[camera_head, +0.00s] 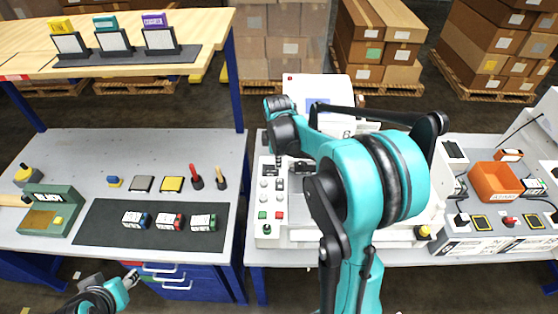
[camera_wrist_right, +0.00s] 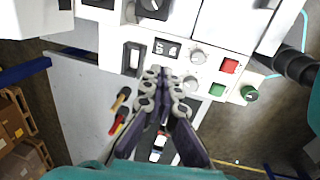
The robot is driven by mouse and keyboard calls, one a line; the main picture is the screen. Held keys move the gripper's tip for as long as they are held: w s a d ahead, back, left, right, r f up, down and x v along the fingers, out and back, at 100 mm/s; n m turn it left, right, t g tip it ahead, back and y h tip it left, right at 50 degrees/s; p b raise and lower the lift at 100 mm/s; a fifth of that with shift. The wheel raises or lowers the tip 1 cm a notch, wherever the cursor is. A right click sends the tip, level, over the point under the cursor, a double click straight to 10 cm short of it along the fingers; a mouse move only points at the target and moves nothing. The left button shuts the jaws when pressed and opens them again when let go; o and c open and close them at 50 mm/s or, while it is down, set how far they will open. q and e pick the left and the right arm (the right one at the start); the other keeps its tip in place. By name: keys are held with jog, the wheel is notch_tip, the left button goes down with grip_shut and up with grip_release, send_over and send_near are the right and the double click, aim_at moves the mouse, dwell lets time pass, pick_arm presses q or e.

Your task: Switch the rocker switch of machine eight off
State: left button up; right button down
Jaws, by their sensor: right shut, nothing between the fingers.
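The white machine (camera_head: 320,90) stands behind my right arm, with a label whose digit looks like a 6 or 8. Its control panel (camera_head: 267,228) has round knobs, a green button and a red button. In the right wrist view a rocker switch (camera_wrist_right: 133,58), pale in a dark frame, sits left of a small dark label (camera_wrist_right: 166,48). My right gripper (camera_wrist_right: 165,75) is shut and empty, its tips just below and right of the switch. I cannot tell whether they touch the panel. My left gripper (camera_head: 128,280) is low at the left; its jaws are unclear.
A grey bench (camera_head: 100,150) at left holds a black mat (camera_head: 100,235) with several small boxes, and red and yellow-handled tools. An orange bin (camera_head: 495,182) is at right. My right arm covers much of the machine.

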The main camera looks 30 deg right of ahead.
aim_at(279, 181)
jog(key=f, duration=0.3)
jog(key=f+b, duration=0.1)
jog(key=f, duration=0.2)
jog(key=w+d+f, duration=0.1)
jog(key=f, duration=0.2)
jog(key=shift+d+f, duration=0.1)
jog(key=shift+f, duration=0.15)
jog(key=shift+w+f+b, duration=0.1)
jog(key=shift+b, duration=0.2)
jog(key=shift+w+f+g+y+b, duration=0.1)
jog(key=shift+f+g+y+b, duration=0.2)
jog(key=shift+f+g+b, duration=0.15)
jog(key=shift+r, duration=0.2)
